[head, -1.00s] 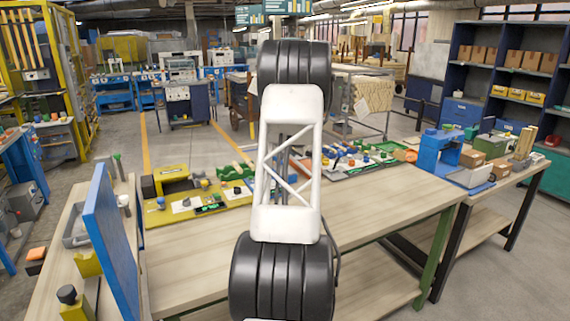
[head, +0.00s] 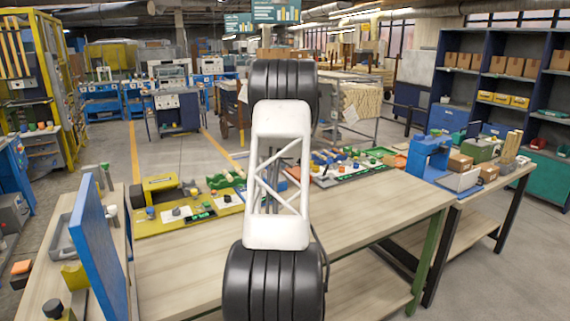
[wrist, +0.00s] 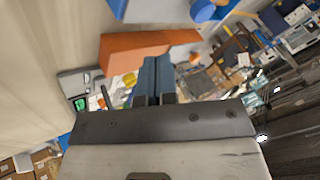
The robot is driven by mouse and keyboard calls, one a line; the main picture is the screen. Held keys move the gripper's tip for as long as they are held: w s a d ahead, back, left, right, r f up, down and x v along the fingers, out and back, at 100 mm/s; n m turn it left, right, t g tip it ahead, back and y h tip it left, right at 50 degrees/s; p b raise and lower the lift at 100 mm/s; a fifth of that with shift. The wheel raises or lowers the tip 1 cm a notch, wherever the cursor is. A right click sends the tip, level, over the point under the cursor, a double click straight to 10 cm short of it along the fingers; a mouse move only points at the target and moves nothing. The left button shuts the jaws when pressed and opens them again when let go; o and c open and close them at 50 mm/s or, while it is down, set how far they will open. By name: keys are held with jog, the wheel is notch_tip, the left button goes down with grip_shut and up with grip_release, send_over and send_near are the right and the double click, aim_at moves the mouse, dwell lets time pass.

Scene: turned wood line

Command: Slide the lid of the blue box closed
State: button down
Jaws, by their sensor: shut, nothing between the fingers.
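I cannot clearly make out the blue box or its lid in the head view. My arm covers the middle of the bench, and my gripper is hidden there. In the wrist view my gripper (wrist: 155,64) has its blue-grey fingers together, with nothing held. An orange block (wrist: 132,55) lies beside the fingertips, and part of a blue object (wrist: 160,9) shows at the top edge.
The wooden bench (head: 375,215) is bare at front right. A yellow board (head: 160,226) with small parts lies left of my arm. A blue upright panel (head: 95,245) stands at the left.

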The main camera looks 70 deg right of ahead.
jog(key=x, duration=0.6)
jog(key=shift+w+d+f, duration=0.1)
jog(key=shift+d+f, duration=0.05)
jog(key=shift+f, duration=0.15)
jog(key=shift+w+d+f, duration=0.2)
jog(key=shift+w+f, duration=0.05)
jog(key=shift+w+d+r, duration=0.1)
jog(key=shift+w+d, duration=0.15)
jog(key=shift+w, duration=0.65)
jog(key=shift+w+d, duration=0.3)
jog(key=shift+w, duration=0.55)
jog(key=w+d, duration=0.9)
jog(key=w, duration=0.1)
jog(key=shift+d, duration=0.5)
jog(key=shift+w, duration=0.1)
